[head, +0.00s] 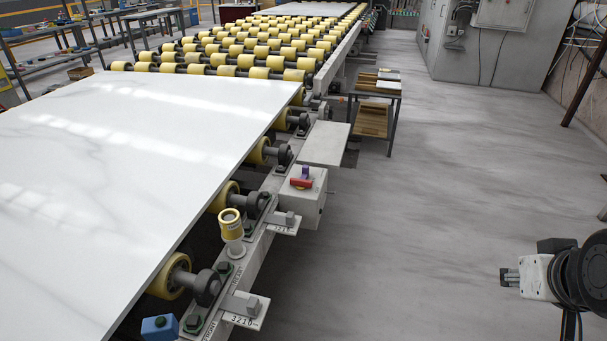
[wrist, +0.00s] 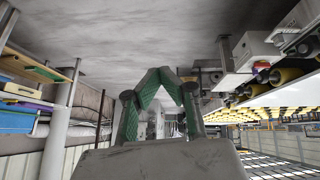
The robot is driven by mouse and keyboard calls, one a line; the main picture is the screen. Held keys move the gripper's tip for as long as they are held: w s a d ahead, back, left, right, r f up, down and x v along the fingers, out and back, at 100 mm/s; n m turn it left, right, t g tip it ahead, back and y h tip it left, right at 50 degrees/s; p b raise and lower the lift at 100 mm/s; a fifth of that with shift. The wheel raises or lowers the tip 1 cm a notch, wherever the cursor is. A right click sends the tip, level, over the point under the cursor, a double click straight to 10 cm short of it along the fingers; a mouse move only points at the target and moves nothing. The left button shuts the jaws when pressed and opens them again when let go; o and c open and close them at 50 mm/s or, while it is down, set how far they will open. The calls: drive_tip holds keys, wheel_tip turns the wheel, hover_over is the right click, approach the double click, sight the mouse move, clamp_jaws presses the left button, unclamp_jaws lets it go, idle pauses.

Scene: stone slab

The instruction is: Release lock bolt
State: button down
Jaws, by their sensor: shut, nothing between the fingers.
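My gripper (head: 510,277) is at the right edge of the head view, above bare floor and well apart from the roller line. In the wrist view its green-padded fingers (wrist: 172,76) meet at the tips, shut and empty. A yellow-topped post (head: 231,223) stands upright on the rail beside the slab. A small blue block (head: 160,327) sits lower left of it. I cannot tell for sure which part is the lock bolt. A grey box with a red and purple switch (head: 303,178) is on the rail's outer side; it also shows in the wrist view (wrist: 262,73).
A white stone slab (head: 130,150) lies on yellow rollers (head: 275,150). Labelled brackets with grey blocks (head: 244,306) jut from the rail. A small shelf table (head: 376,110) and a grey cabinet (head: 490,45) stand farther back. The floor between rail and gripper is clear.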

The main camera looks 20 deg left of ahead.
drive_tip(key=w+a+n+t+b, duration=0.1)
drive_tip(key=w+a+n, duration=0.55)
drive_tip(key=w, duration=0.35)
drive_tip(key=w+a+f+n+t+h, duration=0.1)
drive_tip(key=w+a+n, duration=0.55)
drive_tip(key=w, duration=0.35)
drive_tip(key=w+a+n+t+b, duration=0.1)
drive_tip(key=w+a+n, duration=0.5)
drive_tip(key=w, duration=0.5)
drive_tip(key=n+t+y+b, duration=0.1)
drive_tip(key=n+t+y, duration=0.25)
drive_tip(key=n, duration=1.25)
approach(305, 171)
drive_tip(key=s, duration=0.3)
drive_tip(key=shift+w+a+r+t+h, duration=0.1)
drive_tip(key=shift+r+t+h, duration=0.25)
drive_tip(key=shift+w, duration=0.1)
drive_tip(key=b+x, duration=0.1)
drive_tip(key=x, duration=0.8)
drive_tip(key=shift+f+b, duration=0.15)
drive_tip(key=shift+b, duration=0.25)
drive_tip(key=shift+w+f, duration=0.1)
drive_tip(key=shift+w, duration=0.25)
